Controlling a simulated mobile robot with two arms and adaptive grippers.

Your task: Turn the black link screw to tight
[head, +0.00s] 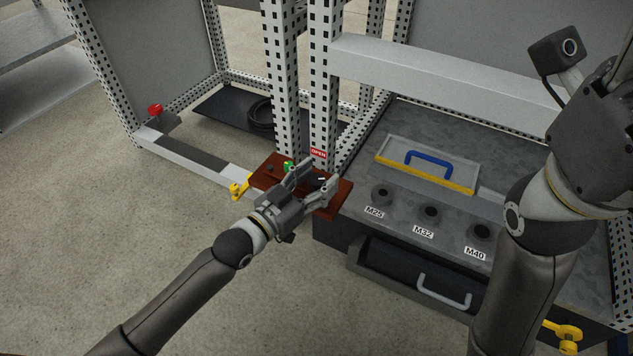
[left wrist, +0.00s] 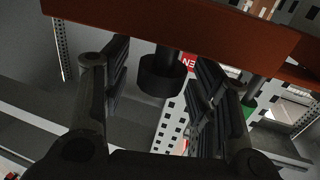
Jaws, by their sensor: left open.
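The red-brown panel (head: 333,204) sits at the foot of the perforated posts. A black round screw head (left wrist: 162,76) on a dark stem shows in the left wrist view, between the fingers of my left gripper (left wrist: 163,88). In that view the panel (left wrist: 200,32) runs across the top. The fingers stand apart on both sides of the screw, with gaps visible. In the head view my left gripper (head: 318,175) is open over the panel and partly hides the screw. A green knob (head: 288,167) is on the panel beyond the gripper. My right gripper is out of view.
A red OPEN label (head: 318,153) is on the post behind the panel. Yellow clamps (head: 238,190) stand left of it. To the right are sockets marked M25, M32 and M40 (head: 480,233), a blue-handled lid (head: 428,160) and an open drawer (head: 420,283). Floor at left is clear.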

